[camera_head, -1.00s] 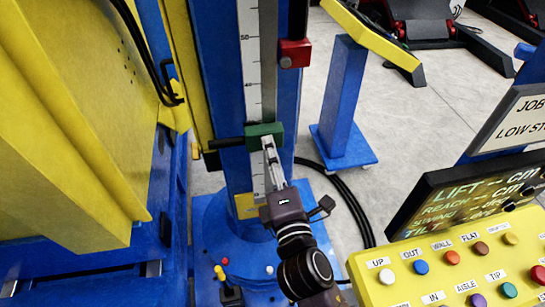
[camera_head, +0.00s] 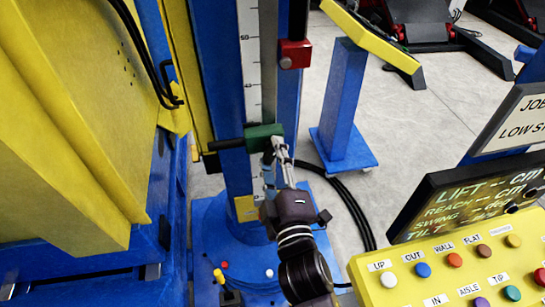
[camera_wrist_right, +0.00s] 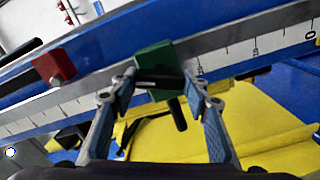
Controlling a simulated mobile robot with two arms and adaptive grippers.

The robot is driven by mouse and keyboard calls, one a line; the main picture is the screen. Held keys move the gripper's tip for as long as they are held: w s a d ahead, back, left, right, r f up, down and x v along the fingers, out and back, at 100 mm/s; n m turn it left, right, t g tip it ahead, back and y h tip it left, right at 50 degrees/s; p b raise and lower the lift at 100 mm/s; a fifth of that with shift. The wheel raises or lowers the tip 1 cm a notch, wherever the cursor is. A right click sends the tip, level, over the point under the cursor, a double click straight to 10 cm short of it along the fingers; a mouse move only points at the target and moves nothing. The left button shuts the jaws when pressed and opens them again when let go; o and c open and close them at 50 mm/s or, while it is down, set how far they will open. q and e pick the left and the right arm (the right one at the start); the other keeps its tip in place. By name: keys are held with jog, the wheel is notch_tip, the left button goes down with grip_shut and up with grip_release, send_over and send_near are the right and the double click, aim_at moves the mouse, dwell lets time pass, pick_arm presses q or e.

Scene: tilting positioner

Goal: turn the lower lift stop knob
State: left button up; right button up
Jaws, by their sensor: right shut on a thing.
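The lower lift stop is a green block (camera_head: 262,131) on the scaled blue column, low on the ruler strip. It also shows in the right wrist view (camera_wrist_right: 153,60). Its knob, a dark bar (camera_wrist_right: 160,80), lies across the front of the block between my fingertips. My right gripper (camera_head: 279,146) reaches up to the block from below right. In the right wrist view, its fingertips (camera_wrist_right: 160,77) close on the two ends of the bar. A dark pin hangs below the block there. In the head view the knob is hidden behind my fingers. My left gripper is not in view.
A red stop block (camera_head: 294,54) sits higher on the column. A yellow button panel (camera_head: 460,272) and a dark display (camera_head: 470,200) stand at right. A yellow machine body (camera_head: 60,120) fills the left. Black cables (camera_head: 345,195) curve behind my right arm.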

dwell(0.4)
jog(key=o, duration=1.2)
jog(key=shift+c, duration=0.2)
jog(key=shift+s, duration=0.1)
jog(key=s+d, duration=0.2)
jog(key=s, duration=0.9)
jog(key=shift+s+d, duration=0.2)
jog(key=shift+s, duration=0.15)
